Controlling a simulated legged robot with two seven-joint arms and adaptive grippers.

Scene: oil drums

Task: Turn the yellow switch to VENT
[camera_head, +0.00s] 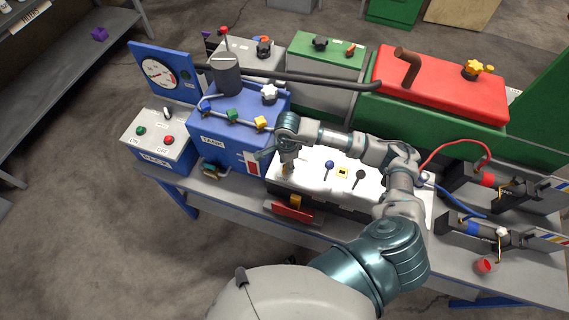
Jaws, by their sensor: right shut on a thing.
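A white-topped panel (311,178) stands at the front of the bench. It carries a blue-knobbed lever (329,165), a small yellow square label and a dark-knobbed lever (360,175). My right gripper (285,168) points down at the panel's left end. Its fingers are shut around a small yellow piece, apparently the yellow switch, which they mostly hide. Its setting and any VENT marking are too small or covered to read. My right arm crosses over the right part of the panel. My left gripper is not in view.
Left of the panel stands a blue tank (209,133) with coloured valves, a gauge board (161,75) and an ON/OFF box (157,131). A red-topped green case (440,85) is behind. Black devices with cables (487,233) lie at right. A red cup (485,266) is near the front edge.

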